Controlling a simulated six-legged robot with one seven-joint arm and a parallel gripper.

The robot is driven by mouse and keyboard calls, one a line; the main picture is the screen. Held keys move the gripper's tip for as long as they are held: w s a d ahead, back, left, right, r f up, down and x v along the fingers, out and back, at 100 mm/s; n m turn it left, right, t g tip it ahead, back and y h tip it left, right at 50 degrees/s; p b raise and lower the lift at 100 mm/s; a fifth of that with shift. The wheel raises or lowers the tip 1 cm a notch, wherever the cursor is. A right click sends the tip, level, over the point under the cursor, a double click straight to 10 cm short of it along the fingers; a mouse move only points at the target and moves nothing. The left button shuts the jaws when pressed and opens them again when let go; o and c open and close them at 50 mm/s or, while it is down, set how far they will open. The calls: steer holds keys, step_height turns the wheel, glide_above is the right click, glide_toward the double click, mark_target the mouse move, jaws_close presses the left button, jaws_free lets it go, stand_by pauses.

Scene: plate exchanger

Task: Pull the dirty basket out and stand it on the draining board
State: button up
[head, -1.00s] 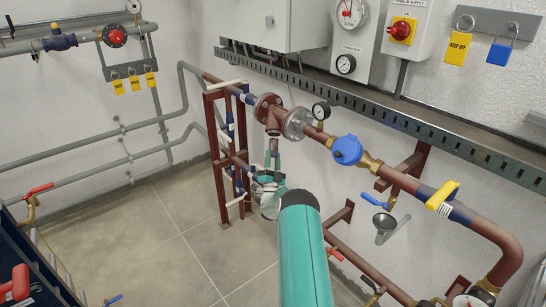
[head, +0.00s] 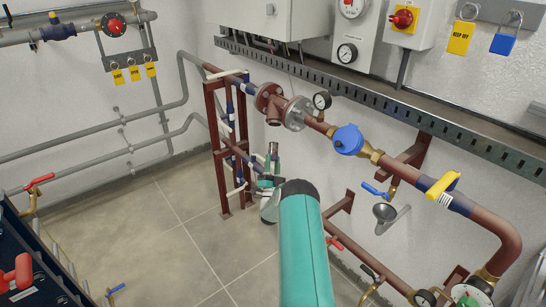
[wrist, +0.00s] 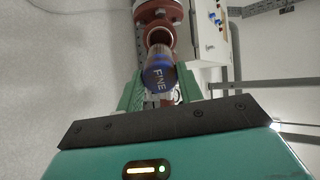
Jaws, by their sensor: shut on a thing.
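The red strainer body (head: 276,110) hangs in the pipe run between flanges in the head view, its mouth facing down. Its round open mouth (wrist: 160,36) shows in the wrist view. My gripper (head: 268,172) is below it, shut on a basket (wrist: 160,68) whose blue end reads FINE. The basket stands between the green fingers, in line with the mouth. In the head view a gap shows between the strainer and my fingertips, and the basket is mostly hidden. Dirt on it cannot be told. I cannot make out a draining board.
A red frame (head: 216,140) with small pipes stands just left of my gripper. A blue-capped fitting (head: 348,139), a gauge (head: 322,100) and a funnel (head: 385,212) are to the right. A dark blue unit (head: 35,262) is at lower left. Open floor (head: 150,225) lies between.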

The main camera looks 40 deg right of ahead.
steer(key=shift+s+a+f, duration=0.15)
